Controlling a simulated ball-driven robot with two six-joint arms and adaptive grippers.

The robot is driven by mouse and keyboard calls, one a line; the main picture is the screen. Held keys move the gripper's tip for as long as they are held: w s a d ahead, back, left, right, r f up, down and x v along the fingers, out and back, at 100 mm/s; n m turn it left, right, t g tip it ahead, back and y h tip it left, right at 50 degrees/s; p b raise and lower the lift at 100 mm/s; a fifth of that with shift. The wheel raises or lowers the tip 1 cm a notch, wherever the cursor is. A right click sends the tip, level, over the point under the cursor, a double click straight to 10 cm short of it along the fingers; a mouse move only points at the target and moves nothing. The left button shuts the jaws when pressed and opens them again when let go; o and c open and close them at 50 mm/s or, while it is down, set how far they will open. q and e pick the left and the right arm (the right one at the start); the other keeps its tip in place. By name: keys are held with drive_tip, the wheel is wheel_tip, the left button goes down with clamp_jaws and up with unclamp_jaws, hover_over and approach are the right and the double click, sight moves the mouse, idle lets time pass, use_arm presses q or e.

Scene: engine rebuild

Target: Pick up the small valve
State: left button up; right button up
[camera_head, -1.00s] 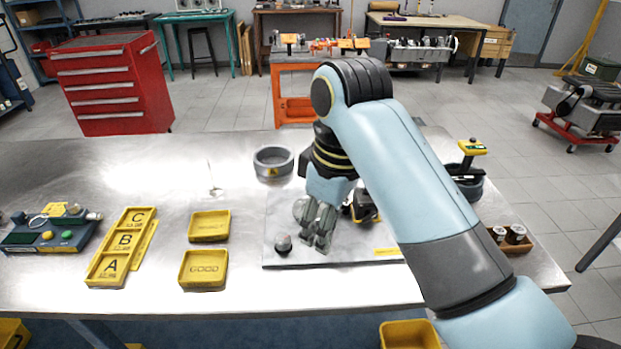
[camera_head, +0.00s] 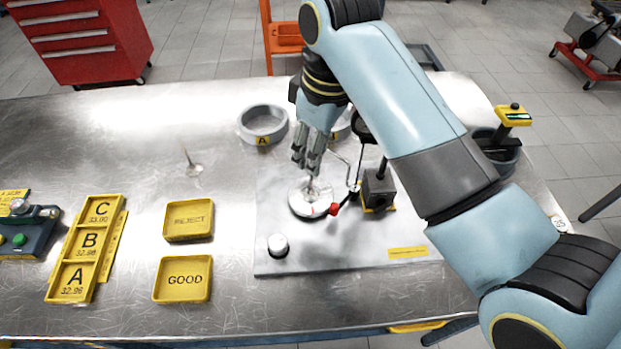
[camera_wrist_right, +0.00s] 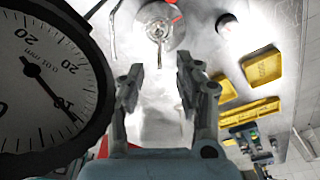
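A small thin valve (camera_head: 193,165) stands on the bare steel table left of the grey plate, its stem up. On the plate is a pale round disc (camera_head: 308,203) with a red mark. Something slim and pale stands at its centre, perhaps another valve; the fingers partly hide it. The disc also shows in the right wrist view (camera_wrist_right: 160,42). My right gripper (camera_head: 312,162) points down just above and behind the disc. In the right wrist view its fingers (camera_wrist_right: 158,82) are apart with nothing between them. My left gripper is not in view.
A dial gauge (camera_wrist_right: 40,85) is close beside my right gripper. Its stand (camera_head: 378,190), with a red knob (camera_head: 334,209), is right of the disc. A short knob (camera_head: 278,245) sits front left on the plate. REJECT (camera_head: 188,220) and GOOD (camera_head: 183,279) trays lie left.

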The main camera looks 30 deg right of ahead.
drive_tip(key=f, duration=0.2)
drive_tip(key=p, duration=0.1)
hover_over(311, 192)
wheel_tip(311, 192, down, 4)
drive_tip(key=shift+w+d+f, duration=0.1)
drive_tip(key=shift+d, duration=0.05)
drive_tip(key=shift+f, duration=0.3)
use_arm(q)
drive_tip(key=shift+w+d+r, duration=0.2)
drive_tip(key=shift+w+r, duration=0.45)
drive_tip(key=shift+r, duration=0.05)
use_arm(e)
drive_tip(key=shift+f, duration=0.1)
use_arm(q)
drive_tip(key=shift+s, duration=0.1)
use_arm(e)
drive_tip(key=shift+c, duration=0.4)
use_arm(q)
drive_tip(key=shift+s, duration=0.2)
use_arm(e)
clamp_jaws()
